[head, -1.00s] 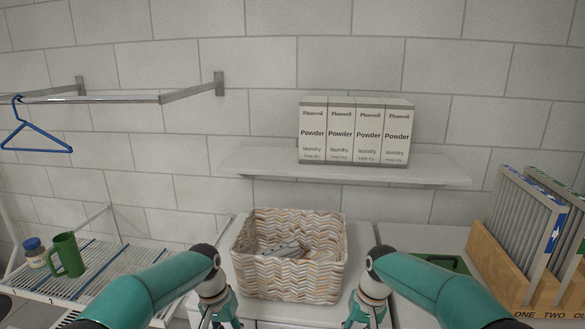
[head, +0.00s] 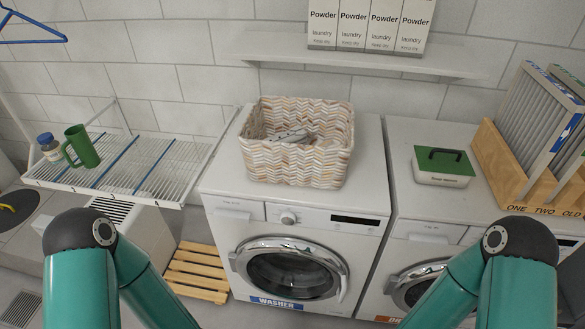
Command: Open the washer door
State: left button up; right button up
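The white washer (head: 312,227) stands at the centre of the head view, with a blue "WASHER" label (head: 277,302) at the bottom of its front. Its round door (head: 290,272) has a chrome ring and dark glass, and it looks closed. A knob (head: 288,217) and a dark display sit on the panel above. My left arm shows at the lower left and my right arm at the lower right. Both arms bend down out of the picture, so neither gripper is visible.
A woven basket (head: 297,160) stands on the washer. A second machine (head: 437,206) with a partly hidden orange label stands to the right, a green-topped box (head: 442,166) on it. A wooden pallet (head: 197,271) lies left of the washer. A wire rack (head: 150,167) holds a green mug (head: 82,147).

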aim_at(240, 262)
jog(key=z, duration=0.6)
jog(key=k, duration=1.4)
jog(key=u, duration=0.85)
jog(key=i, duration=1)
jog(key=z, duration=0.05)
